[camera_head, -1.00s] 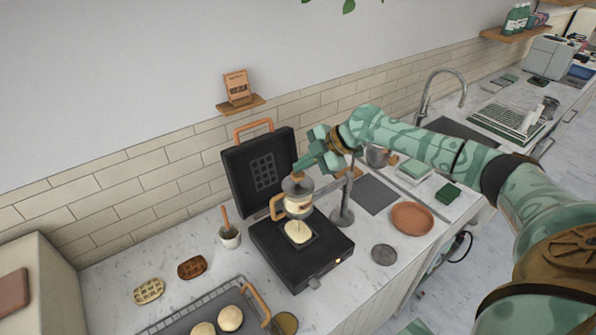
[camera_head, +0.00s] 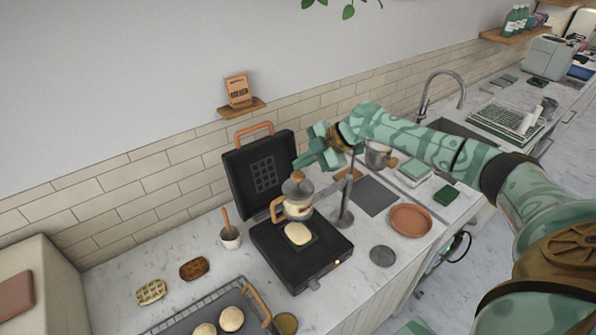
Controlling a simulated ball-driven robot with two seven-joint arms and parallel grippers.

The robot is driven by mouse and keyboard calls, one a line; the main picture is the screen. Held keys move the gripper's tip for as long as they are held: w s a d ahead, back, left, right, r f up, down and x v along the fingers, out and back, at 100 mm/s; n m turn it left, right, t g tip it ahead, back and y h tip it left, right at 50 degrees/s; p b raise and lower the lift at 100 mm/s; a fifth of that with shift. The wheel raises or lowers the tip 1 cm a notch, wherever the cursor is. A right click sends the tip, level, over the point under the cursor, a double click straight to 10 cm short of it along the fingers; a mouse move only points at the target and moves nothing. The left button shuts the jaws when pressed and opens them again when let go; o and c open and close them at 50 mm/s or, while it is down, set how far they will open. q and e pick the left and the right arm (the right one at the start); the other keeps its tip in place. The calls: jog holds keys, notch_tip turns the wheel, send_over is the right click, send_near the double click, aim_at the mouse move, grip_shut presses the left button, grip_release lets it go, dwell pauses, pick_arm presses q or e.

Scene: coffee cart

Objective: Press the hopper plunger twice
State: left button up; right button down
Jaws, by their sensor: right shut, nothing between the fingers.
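The batter hopper (camera_head: 298,200) hangs on a stand (camera_head: 342,215) over the open black waffle iron (camera_head: 315,262). Its wooden plunger knob (camera_head: 297,177) shows on top, below my gripper. My right gripper (camera_head: 298,164) is shut and empty, just above the knob; whether it touches the knob I cannot tell. A pale round of batter (camera_head: 298,233) lies on the lower plate under the hopper. My left gripper is not in view.
The iron's raised lid (camera_head: 263,172) stands behind the hopper. A cup with a brush (camera_head: 230,237), two waffles (camera_head: 193,268) and a tray of dough rounds (camera_head: 180,326) are at left. A terracotta plate (camera_head: 411,220) and a grey disc (camera_head: 382,256) lie at right.

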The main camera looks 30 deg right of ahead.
aim_at(303, 174)
notch_tip(303, 174, up, 5)
jog(key=p, duration=0.4)
dwell(0.3)
dwell(0.7)
